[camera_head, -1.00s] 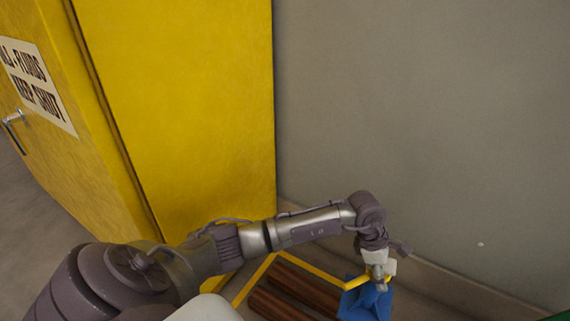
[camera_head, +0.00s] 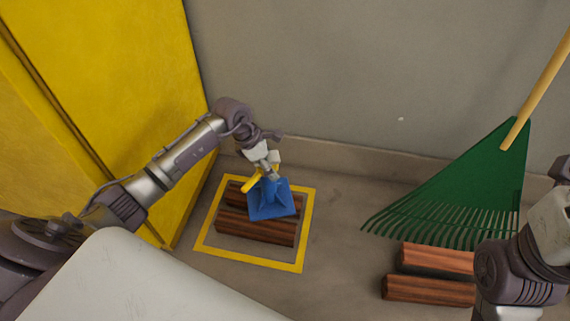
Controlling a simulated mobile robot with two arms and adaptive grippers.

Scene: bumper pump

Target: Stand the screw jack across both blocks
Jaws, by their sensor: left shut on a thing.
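The screw jack (camera_head: 272,203) has a blue, flared body. It stands over the two brown wooden blocks inside the yellow floor square. The front block (camera_head: 255,227) shows most of its length; the rear block (camera_head: 236,194) is partly covered by the jack. My left gripper (camera_head: 270,174) is shut on the top of the jack, with a yellow piece beside it. The jack looks upright, its base over both blocks; I cannot tell whether it touches them. My right arm shows at the right edge, but its gripper is out of view.
A yellow floor outline (camera_head: 310,222) surrounds the blocks. A green rake (camera_head: 470,185) leans on the wall at right. Two more wooden blocks (camera_head: 425,290) lie below it, partly behind my right arm. A yellow cabinet (camera_head: 130,90) stands at left. Floor between the block pairs is clear.

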